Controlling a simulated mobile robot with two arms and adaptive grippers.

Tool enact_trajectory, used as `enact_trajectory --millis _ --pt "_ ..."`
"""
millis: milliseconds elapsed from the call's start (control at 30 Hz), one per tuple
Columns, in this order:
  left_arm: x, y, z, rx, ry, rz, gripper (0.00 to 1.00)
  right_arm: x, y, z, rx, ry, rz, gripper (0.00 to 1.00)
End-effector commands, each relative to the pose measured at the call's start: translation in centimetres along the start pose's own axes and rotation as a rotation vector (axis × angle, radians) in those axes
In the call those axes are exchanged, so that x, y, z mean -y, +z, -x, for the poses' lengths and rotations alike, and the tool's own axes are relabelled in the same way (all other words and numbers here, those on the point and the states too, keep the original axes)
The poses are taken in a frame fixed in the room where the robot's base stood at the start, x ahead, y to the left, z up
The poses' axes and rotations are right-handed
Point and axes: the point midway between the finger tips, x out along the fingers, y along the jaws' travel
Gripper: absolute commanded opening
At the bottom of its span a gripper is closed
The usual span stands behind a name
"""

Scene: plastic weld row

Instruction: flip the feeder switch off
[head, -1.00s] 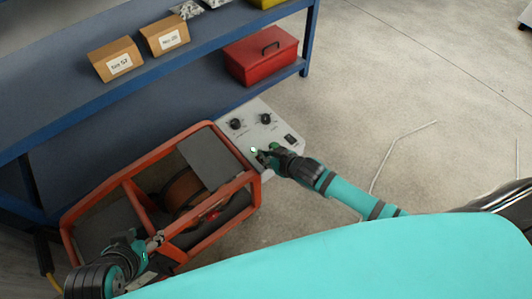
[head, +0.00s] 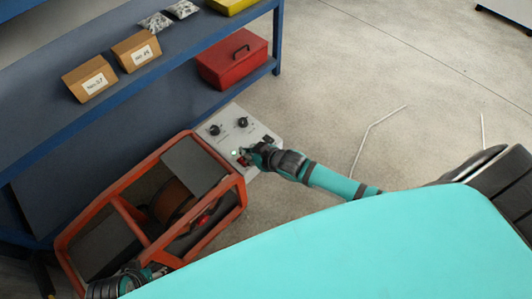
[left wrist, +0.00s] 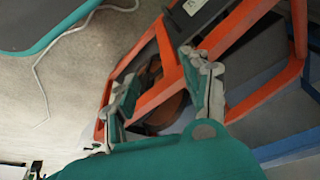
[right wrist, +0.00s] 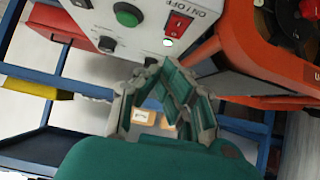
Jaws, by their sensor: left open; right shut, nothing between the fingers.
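The feeder is an orange-red tubular frame (head: 150,228) with a brown spool inside and a light grey control box (head: 222,114) at its far end. In the right wrist view, a red rocker switch (right wrist: 178,25) sits beside an ON/OFF label and a green button (right wrist: 128,14). My right gripper (right wrist: 158,66) is shut and empty, its tips just below the switch in that view; I cannot tell whether they touch the box. In the head view, my right gripper (head: 244,156) covers part of the panel. My left gripper (left wrist: 162,82) is open and empty over the frame.
A blue shelf (head: 55,122) stands behind the feeder, with cardboard boxes (head: 90,78) and a red toolbox (head: 233,58). The feeder's orange bars are close around my left gripper.

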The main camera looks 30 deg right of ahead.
Motion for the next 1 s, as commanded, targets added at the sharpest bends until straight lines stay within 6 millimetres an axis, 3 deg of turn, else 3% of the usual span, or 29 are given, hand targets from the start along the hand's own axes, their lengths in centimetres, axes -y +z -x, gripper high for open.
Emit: enact_trajectory --millis 300,500,1000 --pt "-0.3 1.9 -6.2 0.036 0.006 -0.006 0.48 0.1 0.1 6.0 0.004 -0.001 -0.001 0.00" --pt "-0.5 3.4 -8.8 0.050 0.008 -0.008 0.48 0.1 0.2 8.6 0.003 -0.001 0.000 0.00" --pt "-0.6 4.0 -9.9 0.053 0.009 -0.009 0.48 0.0 0.2 9.6 0.002 0.000 0.000 0.00"
